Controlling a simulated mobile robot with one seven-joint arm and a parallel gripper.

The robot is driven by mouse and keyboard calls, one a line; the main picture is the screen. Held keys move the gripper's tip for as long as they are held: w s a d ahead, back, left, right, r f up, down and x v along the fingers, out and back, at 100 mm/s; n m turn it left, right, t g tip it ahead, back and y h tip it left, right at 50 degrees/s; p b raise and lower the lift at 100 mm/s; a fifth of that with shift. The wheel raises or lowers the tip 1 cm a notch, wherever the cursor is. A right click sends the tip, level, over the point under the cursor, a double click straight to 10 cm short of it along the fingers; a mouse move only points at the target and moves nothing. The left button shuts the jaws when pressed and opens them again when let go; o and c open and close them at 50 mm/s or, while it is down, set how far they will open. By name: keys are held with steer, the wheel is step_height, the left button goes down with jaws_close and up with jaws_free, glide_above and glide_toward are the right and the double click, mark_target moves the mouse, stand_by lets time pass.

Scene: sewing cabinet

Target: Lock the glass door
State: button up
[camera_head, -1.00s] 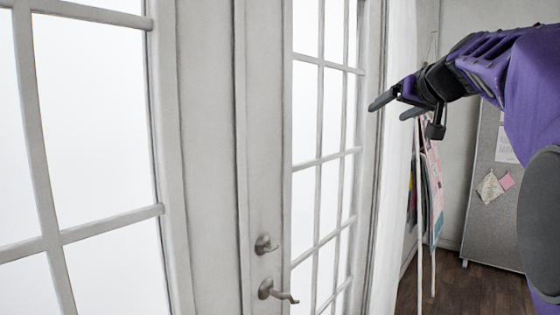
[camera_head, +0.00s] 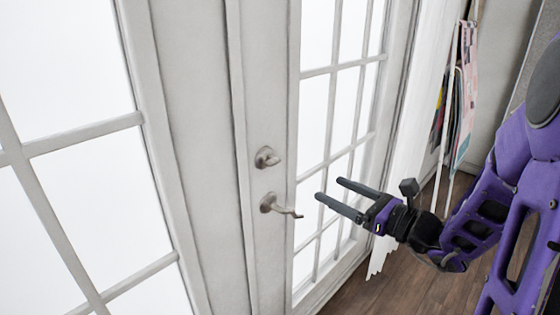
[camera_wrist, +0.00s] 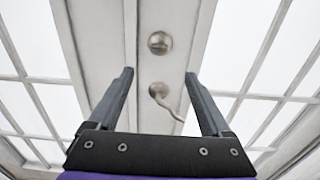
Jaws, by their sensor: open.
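The white glass door (camera_head: 262,95) has a round metal lock knob (camera_head: 267,157) above a curved lever handle (camera_head: 278,205). Both also show in the wrist view, the lock knob (camera_wrist: 159,42) near the top centre and the lever handle (camera_wrist: 163,97) below it, between my fingers. My gripper (camera_head: 330,190) is open and empty, to the right of the lock and handle and apart from them. In the wrist view my gripper (camera_wrist: 158,78) has its two dark fingers spread to either side of the handle. The lock knob's small turn piece is too small to read clearly.
Framed glass panes (camera_head: 345,100) lie right of the lock, and more panes (camera_head: 70,80) lie left. A white curtain (camera_head: 412,150) hangs at the right. Behind it stands a rack with papers (camera_head: 462,90). Bare wooden floor (camera_head: 350,297) shows below.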

mark_target(276, 163)
steer(key=x, duration=1.7)
steer(key=shift+w+a+b, duration=0.1)
steer(key=shift+w+b, duration=0.1)
steer(key=shift+b, duration=0.1)
jaws_close()
